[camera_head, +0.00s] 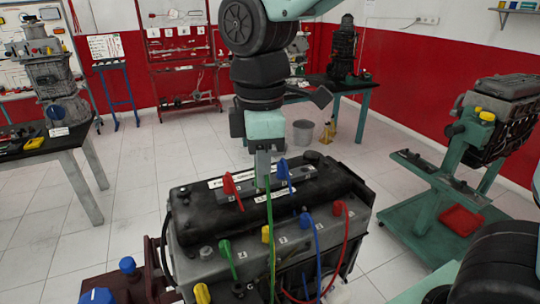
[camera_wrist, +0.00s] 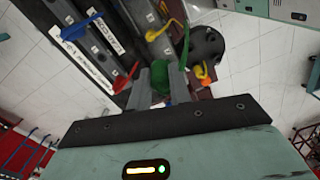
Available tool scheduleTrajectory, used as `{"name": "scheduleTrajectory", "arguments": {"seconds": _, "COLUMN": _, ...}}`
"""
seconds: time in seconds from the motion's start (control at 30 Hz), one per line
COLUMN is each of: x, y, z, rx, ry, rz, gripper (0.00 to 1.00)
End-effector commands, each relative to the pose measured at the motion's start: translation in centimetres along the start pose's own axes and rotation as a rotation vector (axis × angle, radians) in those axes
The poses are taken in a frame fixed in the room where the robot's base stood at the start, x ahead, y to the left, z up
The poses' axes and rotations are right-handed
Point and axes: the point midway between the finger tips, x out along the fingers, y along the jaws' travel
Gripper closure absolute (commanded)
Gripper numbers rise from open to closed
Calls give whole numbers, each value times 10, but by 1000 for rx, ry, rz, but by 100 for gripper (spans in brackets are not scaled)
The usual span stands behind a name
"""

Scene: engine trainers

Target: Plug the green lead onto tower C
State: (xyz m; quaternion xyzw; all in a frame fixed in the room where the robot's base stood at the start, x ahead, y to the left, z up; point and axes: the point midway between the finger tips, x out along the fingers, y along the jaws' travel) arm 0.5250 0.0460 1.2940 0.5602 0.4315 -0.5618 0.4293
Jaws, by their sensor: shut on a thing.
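My gripper (camera_head: 263,165) points down over the black engine top and is shut on the end of the green lead (camera_head: 269,215). In the wrist view its green boot (camera_wrist: 160,80) sits between the grey fingertips. The lead hangs down in front of the engine. A red plug (camera_head: 230,188) stands to the left of the gripper and a blue plug (camera_head: 283,172) to the right, both on the top row of towers. The tower letters are too small to read, so I cannot tell which is C. The fingers hide what lies directly under the boot.
Along the engine's front edge stand a green plug (camera_head: 226,250), a yellow plug (camera_head: 267,235), a blue plug (camera_head: 305,218) and a red plug (camera_head: 339,208). Their leads loop down in front. A green engine stand (camera_head: 440,205) is at the right and a table (camera_head: 75,150) at the left.

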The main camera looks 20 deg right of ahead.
Motion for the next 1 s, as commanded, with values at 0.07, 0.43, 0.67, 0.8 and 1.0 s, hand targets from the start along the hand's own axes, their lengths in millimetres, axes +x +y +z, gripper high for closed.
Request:
{"name": "scheduleTrajectory", "arguments": {"seconds": 0.07, "x": 0, "y": -6, "z": -5, "rx": -4, "ry": 0, "rz": 0, "gripper": 100}}
{"name": "scheduleTrajectory", "arguments": {"seconds": 0.43, "x": 0, "y": -34, "z": -27, "rx": -3, "ry": 0, "rz": 0, "gripper": 100}}
{"name": "scheduleTrajectory", "arguments": {"seconds": 0.67, "x": 0, "y": -51, "z": -40, "rx": -3, "ry": 0, "rz": -1, "gripper": 100}}
{"name": "scheduleTrajectory", "arguments": {"seconds": 0.8, "x": 0, "y": -61, "z": -48, "rx": -2, "ry": 0, "rz": 0, "gripper": 100}}
{"name": "scheduleTrajectory", "arguments": {"seconds": 1.0, "x": 0, "y": -71, "z": -56, "rx": -2, "ry": 0, "rz": 0, "gripper": 100}}
